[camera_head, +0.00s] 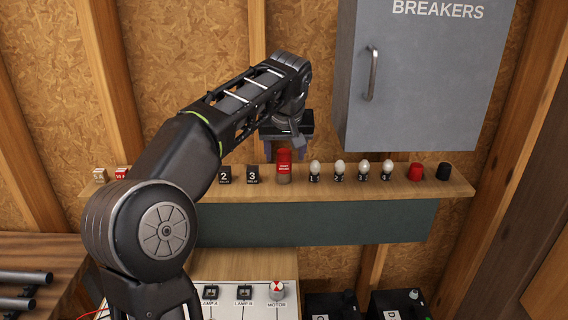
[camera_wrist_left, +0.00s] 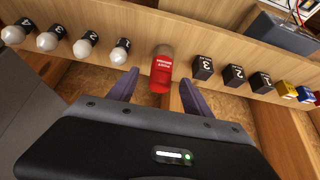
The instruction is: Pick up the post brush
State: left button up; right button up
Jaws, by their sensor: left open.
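The post brush (camera_head: 284,160) appears to be the red-topped, tan-based piece with a small label, standing upright on the wooden shelf (camera_head: 215,192). It also shows in the left wrist view (camera_wrist_left: 162,68), in line with the gap between the fingers. My left gripper (camera_head: 284,149) is open and empty, just above or behind the brush in the head view. Its two purple-grey fingers (camera_wrist_left: 159,84) are spread on either side of the brush's line. I cannot tell how far apart in depth they are. My right gripper is in neither view.
Black numbered blocks (camera_head: 254,174) stand left of the brush, and several white bulbs (camera_head: 340,168) stand right of it. A red cap (camera_head: 415,172) and a black cap (camera_head: 443,171) are farther right. A grey breaker cabinet (camera_head: 420,95) hangs above the shelf's right part.

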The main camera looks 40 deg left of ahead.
aim_at(284, 163)
pick_arm(q)
jog(key=shift+f, duration=0.1)
jog(key=p+x, duration=0.1)
jog(key=x, duration=0.3)
jog(key=shift+a+f+p, duration=0.1)
jog(key=shift+p, duration=0.3)
jog(key=shift+w+a+f, duration=0.1)
jog(key=shift+f, duration=0.3)
jog(key=shift+c, duration=0.6)
grip_shut()
